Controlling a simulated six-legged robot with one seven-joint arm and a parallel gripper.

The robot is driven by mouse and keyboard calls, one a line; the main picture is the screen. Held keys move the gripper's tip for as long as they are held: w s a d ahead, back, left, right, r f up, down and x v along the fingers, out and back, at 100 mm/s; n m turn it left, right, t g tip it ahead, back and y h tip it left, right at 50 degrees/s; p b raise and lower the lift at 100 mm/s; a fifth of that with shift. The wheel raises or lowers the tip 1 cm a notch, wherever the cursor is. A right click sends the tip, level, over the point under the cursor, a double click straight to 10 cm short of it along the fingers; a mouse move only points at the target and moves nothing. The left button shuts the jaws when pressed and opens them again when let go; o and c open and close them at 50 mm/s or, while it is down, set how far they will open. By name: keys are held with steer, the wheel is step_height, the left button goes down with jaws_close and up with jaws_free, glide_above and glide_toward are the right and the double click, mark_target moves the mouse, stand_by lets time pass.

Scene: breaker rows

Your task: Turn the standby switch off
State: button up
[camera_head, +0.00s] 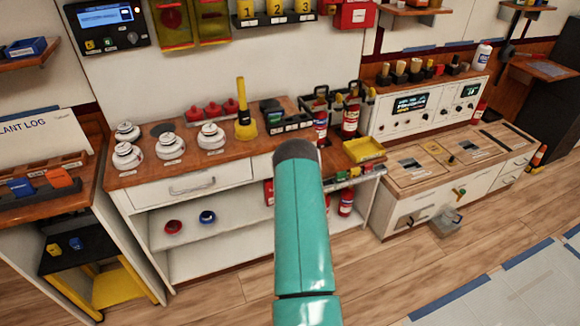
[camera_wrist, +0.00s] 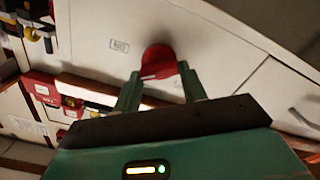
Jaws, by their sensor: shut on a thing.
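In the wrist view, a red rounded switch handle (camera_wrist: 157,60) stands out from a white panel (camera_wrist: 95,22). It appears to be the standby switch, but no readable name confirms this. A small label (camera_wrist: 119,46) is on the panel to its left, too blurred to read surely. My gripper (camera_wrist: 160,74) has its two green fingers on either side of the red handle and is shut on it. In the head view my teal arm covers the middle, and the gripper and this handle are hidden behind it.
In the head view, a wooden counter (camera_head: 143,179) holds white round knobs, red knobs and a yellow lever (camera_head: 244,110). A yellow tray (camera_head: 364,149) and fire extinguishers are right of my arm. A control console (camera_head: 431,103) stands at the back right.

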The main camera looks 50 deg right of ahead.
steer(key=n, duration=1.1)
steer(key=shift+f, duration=0.25)
stand_by(0.4)
steer(key=o, duration=1)
steer(key=shift+a, duration=0.1)
steer(key=v, duration=1.3)
steer(key=shift+s+a, duration=0.15)
steer(key=shift+s, duration=0.2)
